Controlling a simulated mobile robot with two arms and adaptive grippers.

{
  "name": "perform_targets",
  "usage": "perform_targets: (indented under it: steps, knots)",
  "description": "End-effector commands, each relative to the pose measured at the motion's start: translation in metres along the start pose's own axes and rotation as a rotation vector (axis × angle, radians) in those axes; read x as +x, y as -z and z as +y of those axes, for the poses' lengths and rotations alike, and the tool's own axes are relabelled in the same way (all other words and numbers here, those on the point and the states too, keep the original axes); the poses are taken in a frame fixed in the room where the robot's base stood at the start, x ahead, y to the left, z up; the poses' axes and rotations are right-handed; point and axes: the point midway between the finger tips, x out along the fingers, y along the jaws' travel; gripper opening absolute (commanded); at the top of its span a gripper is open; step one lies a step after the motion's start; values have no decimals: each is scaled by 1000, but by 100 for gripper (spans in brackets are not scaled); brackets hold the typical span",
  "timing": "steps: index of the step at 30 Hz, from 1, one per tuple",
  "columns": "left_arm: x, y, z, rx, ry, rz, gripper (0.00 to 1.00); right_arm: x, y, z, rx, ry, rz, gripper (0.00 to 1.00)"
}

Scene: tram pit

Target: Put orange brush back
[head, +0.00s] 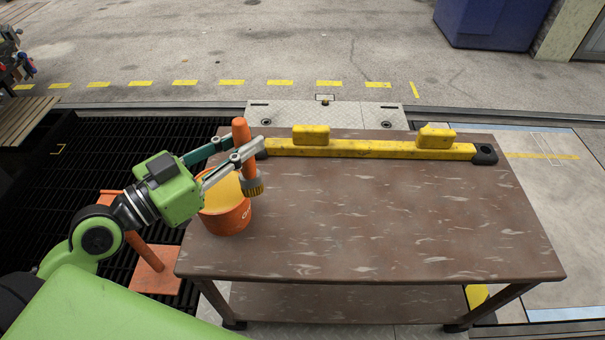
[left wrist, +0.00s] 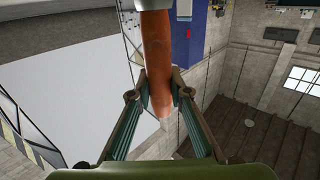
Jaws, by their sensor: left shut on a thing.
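My left gripper is shut on the handle. In the left wrist view the brush handle (left wrist: 157,60) runs between the fingers of the left gripper (left wrist: 159,88). An orange bucket (head: 228,217) with a yellow inside stands on the table's left part, below the gripper. The bristle end overlaps the bucket's right rim in the head view; I cannot tell whether it is above or beside it. My right gripper is not in view.
The brown table (head: 380,215) is clear in its middle and right. A yellow bar (head: 370,149) with two raised yellow blocks lies along its back edge. A dark grating (head: 80,160) lies left of the table. A blue container (head: 490,22) stands far back right.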

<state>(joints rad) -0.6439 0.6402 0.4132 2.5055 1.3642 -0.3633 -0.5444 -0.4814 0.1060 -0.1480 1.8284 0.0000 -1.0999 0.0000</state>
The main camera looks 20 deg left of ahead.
Motion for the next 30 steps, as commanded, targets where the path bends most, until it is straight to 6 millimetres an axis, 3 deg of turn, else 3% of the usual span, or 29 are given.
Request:
perform_targets:
  steps: [8,12,18,30]
  knots:
    - [43,-15,12,-7,1,6,0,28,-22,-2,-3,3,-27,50]
    - [67,-32,20,-9,1,4,0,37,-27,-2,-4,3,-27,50]
    - [91,-66,27,-7,0,1,0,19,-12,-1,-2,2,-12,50]
    - [109,-100,32,-5,1,-1,0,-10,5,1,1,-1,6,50]
